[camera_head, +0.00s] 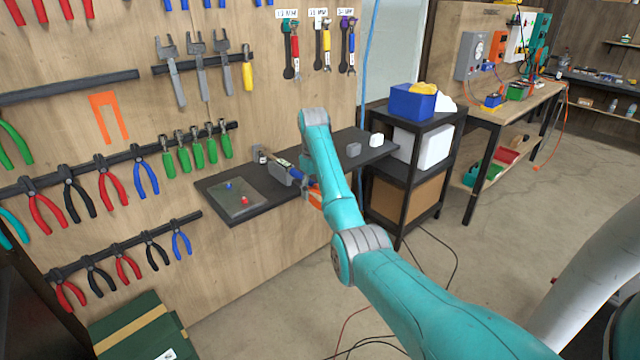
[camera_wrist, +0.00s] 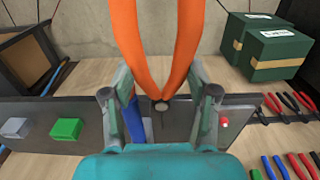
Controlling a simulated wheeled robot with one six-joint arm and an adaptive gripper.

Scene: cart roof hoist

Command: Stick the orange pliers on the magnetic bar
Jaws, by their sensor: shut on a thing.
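Orange pliers (camera_wrist: 128,35) are held in my gripper (camera_wrist: 161,108), which is shut around their pivot. In the wrist view the two orange handles spread toward the top of the picture, and the jaws are mostly hidden. In the head view only a bit of the orange pliers (camera_head: 315,196) shows at the shelf's front edge, partly behind my arm. A bare dark magnetic bar (camera_head: 60,88) is on the wall at upper left. An orange pliers-shaped outline (camera_head: 108,115) is on the wall below its right end. The pliers are well to the right of this bar.
A dark shelf (camera_head: 215,190) under my gripper holds a grey tray (camera_head: 226,209) with a red piece, a blue-handled tool and small blocks. Other bars carry red, blue and black pliers (camera_head: 112,188) and green-handled tools. A black cart (camera_head: 402,172) stands right of the shelf.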

